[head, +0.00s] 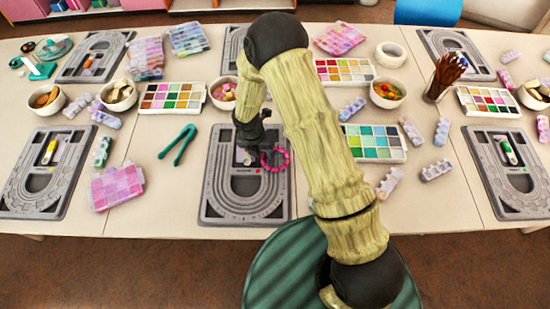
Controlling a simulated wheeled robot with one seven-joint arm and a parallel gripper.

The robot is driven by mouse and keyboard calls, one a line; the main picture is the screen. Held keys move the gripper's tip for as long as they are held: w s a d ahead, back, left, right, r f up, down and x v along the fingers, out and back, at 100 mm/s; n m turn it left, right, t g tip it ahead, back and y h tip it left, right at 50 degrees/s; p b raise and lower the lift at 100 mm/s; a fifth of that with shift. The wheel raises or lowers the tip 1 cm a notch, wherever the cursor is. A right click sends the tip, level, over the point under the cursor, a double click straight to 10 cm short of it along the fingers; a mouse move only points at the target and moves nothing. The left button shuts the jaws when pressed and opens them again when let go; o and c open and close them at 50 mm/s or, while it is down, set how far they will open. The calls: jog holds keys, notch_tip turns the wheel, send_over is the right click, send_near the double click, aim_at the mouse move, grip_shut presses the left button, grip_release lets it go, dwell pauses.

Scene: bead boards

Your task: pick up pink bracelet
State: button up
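The pink bracelet (287,158) is a small beaded ring at the upper right of the grey bead board (245,215) in the middle of the table. My gripper (250,150) is dark and points down over the upper part of that board, just left of the bracelet. The bracelet's left edge meets or overlaps the gripper in the picture. I cannot tell whether they touch, or whether the bracelet lies on the board or is raised. The fingertips are small and dark, so their opening is unclear.
Green tweezers (178,145) and a pink bead case (116,187) lie left of the board. A bowl of beads (222,98) stands behind it. Paint-like bead trays (373,155) and small bead boxes (389,183) lie to the right. Bare table shows left of the board.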

grip_shut()
notch_tip(320, 180, up, 10)
dwell(0.7)
dwell(0.4)
